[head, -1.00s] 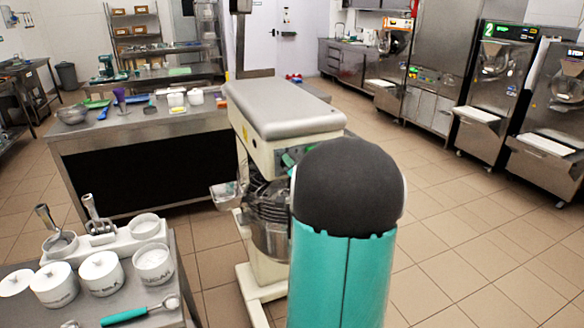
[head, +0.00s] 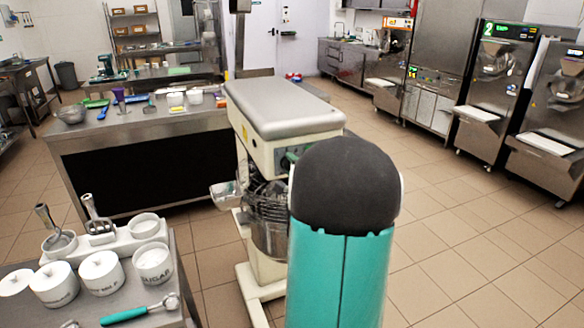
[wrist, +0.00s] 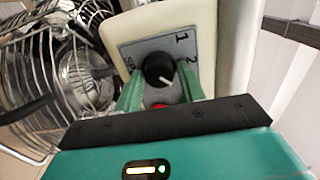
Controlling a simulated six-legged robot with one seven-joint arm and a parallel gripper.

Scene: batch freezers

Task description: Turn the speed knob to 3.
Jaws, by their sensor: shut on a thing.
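The black speed knob (wrist: 157,67) sits on a grey panel (wrist: 135,50) of the mixer in the wrist view. The numbers 1 and 2 show at the panel's upper right; no 3 is visible, and the right finger covers part of that side. My gripper (wrist: 160,86) has its green fingers on either side of the knob, shut on it. In the head view the mixer (head: 285,108) stands mid-picture, and my teal and black arm hides the knob and gripper.
A wire guard (wrist: 45,65) and metal bowl (wrist: 85,75) lie left of the panel. A red part (wrist: 158,106) shows just below the knob. A small table (head: 85,310) with tubs and scoops stands at the lower left. Open tiled floor (head: 470,260) lies to the right.

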